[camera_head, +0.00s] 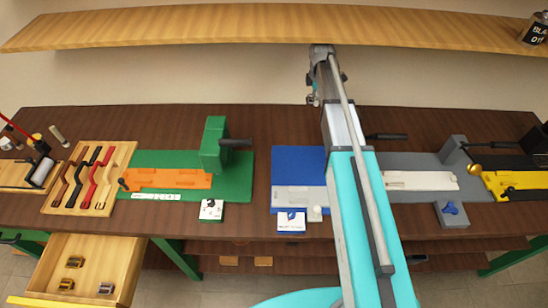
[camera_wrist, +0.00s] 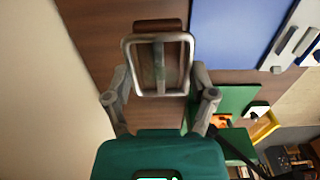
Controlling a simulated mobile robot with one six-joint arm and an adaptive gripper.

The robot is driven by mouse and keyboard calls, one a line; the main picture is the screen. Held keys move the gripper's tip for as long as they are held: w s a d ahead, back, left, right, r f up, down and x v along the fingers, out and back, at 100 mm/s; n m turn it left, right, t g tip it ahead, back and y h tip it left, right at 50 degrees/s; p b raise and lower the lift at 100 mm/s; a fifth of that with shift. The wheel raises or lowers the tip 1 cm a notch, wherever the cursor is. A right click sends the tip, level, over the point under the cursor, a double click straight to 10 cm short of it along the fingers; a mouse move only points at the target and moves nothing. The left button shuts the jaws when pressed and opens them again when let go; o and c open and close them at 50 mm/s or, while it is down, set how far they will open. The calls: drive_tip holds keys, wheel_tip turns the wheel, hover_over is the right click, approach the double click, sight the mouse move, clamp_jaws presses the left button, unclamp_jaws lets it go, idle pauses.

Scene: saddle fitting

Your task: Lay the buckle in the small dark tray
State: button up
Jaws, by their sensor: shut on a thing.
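In the wrist view a silver rectangular buckle (camera_wrist: 160,93) with a bar across its middle sits between the fingers of my gripper (camera_wrist: 160,72). My gripper is shut on its two sides and holds it over the dark brown table. A small dark brown slab-like shape (camera_wrist: 160,25) shows just beyond the buckle; it may be the small dark tray, partly hidden by the buckle. I cannot tell the height between them. In the head view my gripper (camera_head: 313,98) is at the back edge of the table, and the buckle is too small to make out.
A blue board (camera_head: 298,165) lies left of my arm, a green fixture (camera_head: 214,145) further left. A grey fixture (camera_head: 455,150) and a yellow one (camera_head: 505,185) stand right. A wooden shelf (camera_head: 200,27) runs above the back. An open drawer (camera_head: 90,272) sticks out at front left.

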drive_tip(key=shift+a, duration=0.1)
drive_tip(key=s+a+f+b, duration=0.2)
drive_tip(key=a+f+b, duration=0.2)
drive_tip(key=a, duration=0.6)
drive_tip(key=s+a+f+b, duration=0.3)
drive_tip(key=a+f+b, duration=0.2)
drive_tip(key=a, duration=0.6)
drive_tip(key=shift+s+a+f+b, duration=0.2)
drive_tip(key=shift+a+f+b, duration=0.05)
drive_tip(key=shift+f+b, duration=0.1)
drive_tip(key=b, duration=0.6)
hover_over(260, 147)
wheel_tip(260, 147, down, 6)
drive_tip(key=shift+f, duration=0.15)
drive_tip(key=shift+f+b, duration=1.85)
drive_tip(key=shift+b, duration=0.2)
